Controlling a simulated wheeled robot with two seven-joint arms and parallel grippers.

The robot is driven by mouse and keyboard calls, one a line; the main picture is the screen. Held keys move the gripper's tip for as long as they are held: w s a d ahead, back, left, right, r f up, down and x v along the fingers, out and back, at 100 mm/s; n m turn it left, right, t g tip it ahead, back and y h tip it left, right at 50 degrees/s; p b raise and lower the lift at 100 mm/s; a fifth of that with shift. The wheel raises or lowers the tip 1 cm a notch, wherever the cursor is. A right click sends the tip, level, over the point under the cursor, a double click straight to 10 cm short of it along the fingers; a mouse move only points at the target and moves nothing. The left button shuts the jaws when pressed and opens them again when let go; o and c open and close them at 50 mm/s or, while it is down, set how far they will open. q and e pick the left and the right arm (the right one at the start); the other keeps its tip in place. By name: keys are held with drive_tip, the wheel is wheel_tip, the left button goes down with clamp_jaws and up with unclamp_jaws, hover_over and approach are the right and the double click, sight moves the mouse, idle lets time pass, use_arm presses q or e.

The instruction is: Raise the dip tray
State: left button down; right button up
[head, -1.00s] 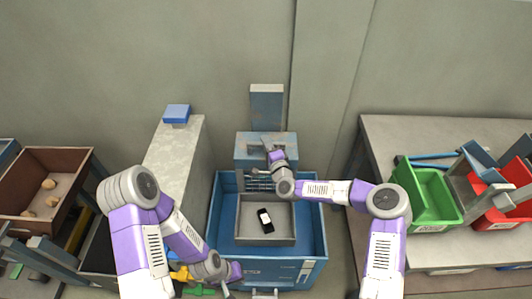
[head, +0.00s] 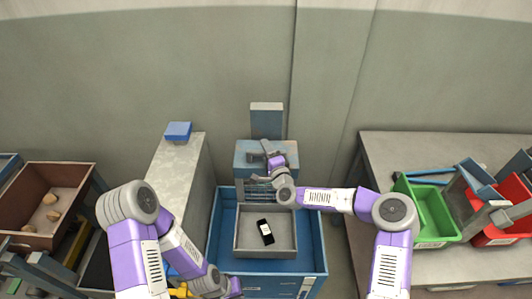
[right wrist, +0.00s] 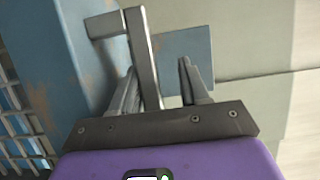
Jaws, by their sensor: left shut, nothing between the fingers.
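A grey tray (head: 284,253), likely the dip tray, sits inside the blue tank (head: 317,235) and carries a small black-and-white item (head: 265,231). Behind it stands a blue housing (head: 246,153) with a grey bent metal handle; the handle's bar (right wrist: 141,55) shows large in the right wrist view. My right gripper (head: 268,157) is at this handle. Its fingers (right wrist: 160,85) are apart, with the bar beside the left finger; I cannot tell whether they touch. My left gripper (head: 236,292) is shut and empty, low at the tank's front left; its tips are hardly visible.
A narrow grey counter (head: 178,165) with a blue block (head: 178,130) stands left of the tank. A brown bin (head: 70,180) with several tan pieces is at far left. A bench (head: 385,150) on the right holds a green bin (head: 437,222) and a red bin (head: 490,234).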

drive_tip(key=shift+f, duration=0.2)
drive_tip(key=shift+s+d, duration=0.1)
drive_tip(key=shift+s, duration=0.15)
drive_tip(key=v, duration=0.7)
drive_tip(key=shift+p, duration=0.35)
drive_tip(key=shift+r, duration=0.1)
idle(0.4)
drive_tip(key=s+f+n+g, duration=0.7)
drive_tip(key=s+f+g, duration=0.2)
drive_tip(key=s+f, duration=0.75)
drive_tip(key=s+d+f+n+g+h, duration=0.1)
drive_tip(key=s+d+f+n+g, duration=0.1)
drive_tip(key=s, duration=0.6)
drive_tip(key=s+d+f+n+g+h, duration=0.1)
drive_tip(key=s+d+f+n+g, duration=0.1)
drive_tip(key=s+d+f+g, duration=0.3)
drive_tip(key=s+d+f, duration=0.1)
drive_tip(key=s, duration=0.3)
drive_tip(key=shift+f+h, duration=0.3)
drive_tip(key=shift+f, duration=0.1)
